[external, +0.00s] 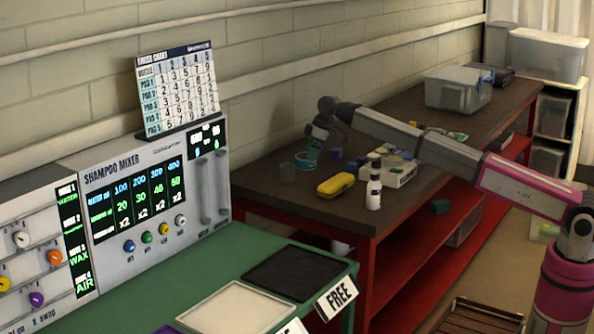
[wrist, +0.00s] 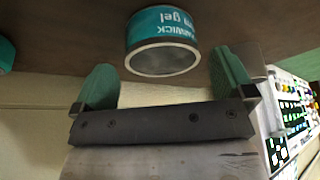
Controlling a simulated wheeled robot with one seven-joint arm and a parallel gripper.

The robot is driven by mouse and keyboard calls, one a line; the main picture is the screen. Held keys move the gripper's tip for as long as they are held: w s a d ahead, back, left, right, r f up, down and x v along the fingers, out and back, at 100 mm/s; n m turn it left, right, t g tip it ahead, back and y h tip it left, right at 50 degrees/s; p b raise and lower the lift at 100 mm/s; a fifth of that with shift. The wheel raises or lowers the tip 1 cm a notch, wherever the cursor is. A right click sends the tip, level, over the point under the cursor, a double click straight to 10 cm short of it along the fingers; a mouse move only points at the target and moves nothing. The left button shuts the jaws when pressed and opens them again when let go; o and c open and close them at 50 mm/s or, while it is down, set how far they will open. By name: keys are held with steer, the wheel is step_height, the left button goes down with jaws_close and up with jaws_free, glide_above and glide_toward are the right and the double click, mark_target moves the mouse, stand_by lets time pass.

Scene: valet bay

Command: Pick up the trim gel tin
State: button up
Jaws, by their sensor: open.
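The trim gel tin (wrist: 163,30) is a short round teal tin with white lettering, "gel" readable, upside down in the wrist view. Its grey round end faces my camera, and it rests against the dark bench top. My gripper (wrist: 163,72) is open, one teal-padded finger on each side of the tin's near end. The tin looks centred between the fingers, with no clear contact. In the external view my gripper (external: 312,154) is low over the back left of the brown bench (external: 260,186); the tin is hard to tell from the teal fingertips there.
Another teal item (wrist: 5,54) shows at the wrist view's left edge.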

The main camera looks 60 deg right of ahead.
steer(key=x, duration=0.4)
steer(key=shift+a+r, duration=0.1)
steer(key=c, duration=0.9)
steer(key=shift+r, duration=0.2)
